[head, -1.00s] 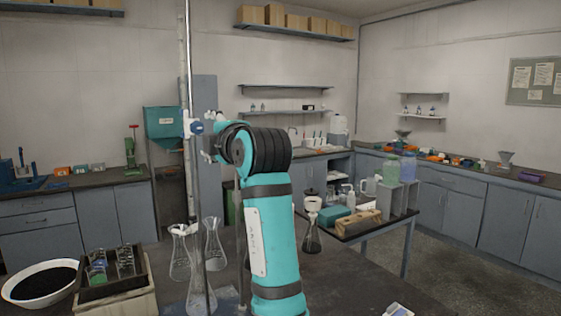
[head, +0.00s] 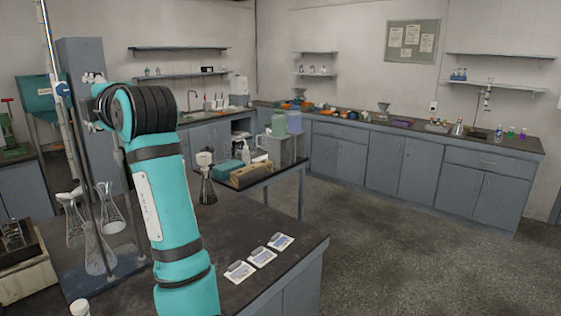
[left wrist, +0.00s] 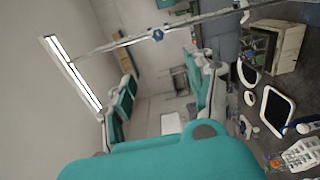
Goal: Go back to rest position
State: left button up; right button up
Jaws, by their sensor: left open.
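My left arm (head: 165,200) stands bent upright over the dark bench in the head view, its black elbow joint at the top. My left gripper (head: 92,101) shows only in part behind this joint, near a metal stand's pole (head: 58,100). Its fingers look apart, and I see nothing held. The left wrist view is tilted; a large teal arm part (left wrist: 160,158) fills its bottom, and the fingers are not clear there. My right gripper is in neither view.
Glass flasks (head: 75,220) stand close left of my arm. Several pale packets (head: 262,257) lie on the bench at right. A side table (head: 270,178) holds bottles and a wooden block. Open floor (head: 400,255) lies between the benches and the far counter (head: 400,130).

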pick_arm(q)
jog(key=s+d+f+m+g+h, duration=0.15)
jog(key=f+m, duration=0.35)
jog(key=f, duration=0.8)
jog(key=s+a+f+m+h, duration=0.1)
jog(key=s+f+m+h, duration=0.3)
jog(key=f, duration=0.9)
jog(key=d+f+m+h, duration=0.15)
jog(key=f+m, duration=0.45)
jog(key=f, duration=0.7)
jog(key=s+d+f+m+g+h, duration=0.2)
jog(key=s+d+f+m+h, duration=0.15)
jog(key=s+f+m, duration=0.6)
jog(key=s+d+f+m+g+h, duration=0.2)
jog(key=s+d+f+m, duration=0.15)
jog(key=s+f, duration=0.45)
jog(key=s+d+f+m+g+h, duration=0.2)
jog(key=s+d+f+g, duration=0.15)
jog(key=s, duration=0.95)
jog(key=s+a+f+x, duration=0.1)
jog(key=s+x, duration=0.2)
jog(key=x, duration=0.9)
jog(key=s+x, duration=0.2)
jog(key=x, duration=0.9)
jog(key=s+a+f+g, duration=0.1)
jog(key=s+a+f, duration=0.2)
jog(key=s+f, duration=1.4)
jog(key=shift+s+f+g+y, duration=0.2)
jog(key=shift+f+g+y, duration=0.15)
jog(key=shift+f, duration=0.55)
